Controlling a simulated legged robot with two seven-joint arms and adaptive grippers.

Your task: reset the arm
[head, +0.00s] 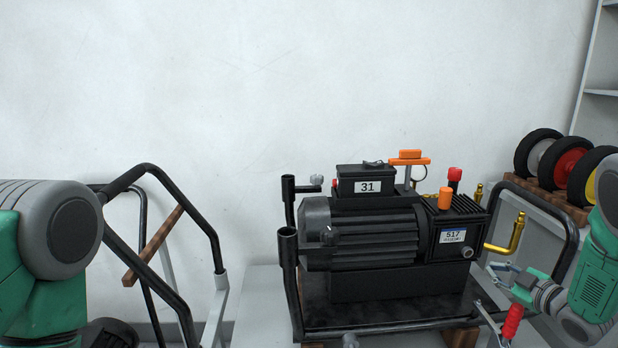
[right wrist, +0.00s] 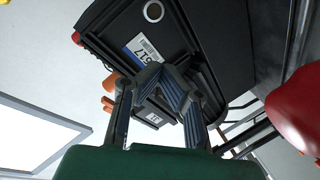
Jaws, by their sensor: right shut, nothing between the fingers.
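My right arm (head: 596,270) comes in from the right edge in the head view. Its gripper (head: 503,272) is beside the right end of the black pump. In the right wrist view the gripper's fingers (right wrist: 168,88) meet at the tips, shut with nothing between them. Behind them is the pump's dark body with the 517 label (right wrist: 141,48), which also shows in the head view (head: 453,236). My left arm (head: 50,250) shows at the left edge; its gripper is out of view.
The black pump (head: 370,245) stands on a dark framed base (head: 390,310). A red-handled clamp (head: 512,321) is just below the right gripper. Several wheels (head: 571,168) stand in a wooden rack at right. A black tubular frame (head: 165,190) stands at left.

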